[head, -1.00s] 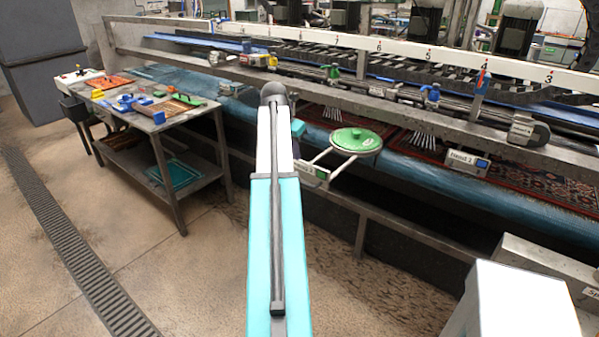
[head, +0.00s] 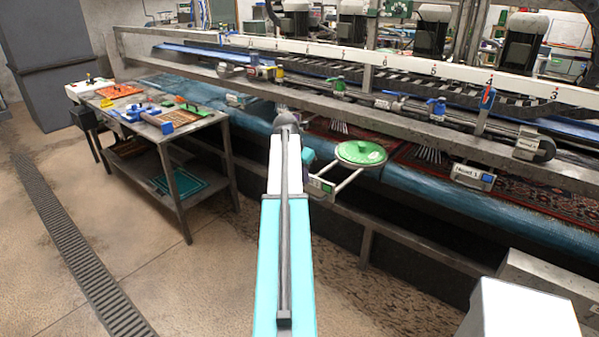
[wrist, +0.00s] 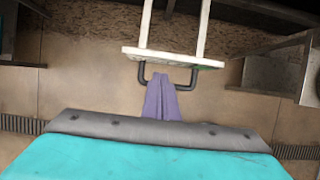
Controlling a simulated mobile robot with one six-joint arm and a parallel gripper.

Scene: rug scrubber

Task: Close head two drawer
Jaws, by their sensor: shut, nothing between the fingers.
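A drawer (head: 348,181) is pulled out from the long machine. It has two pale rails with a green round disc (head: 360,153) at their machine end and a small labelled front I cannot read. The wrist view shows its white front panel (wrist: 172,57) with a dark bar handle (wrist: 142,76) and the rails running up behind. My gripper (wrist: 170,82), with purple fingers, is shut and empty. Its tips overlap the handle's middle; I cannot tell whether they touch it.
A metal table (head: 205,125) with tools stands at the left. A blue roll (head: 420,192) runs along the machine front, and a dark frame post (head: 366,248) stands below the drawer. A white box (head: 520,310) is at the lower right. Floor between the table and my arm is clear.

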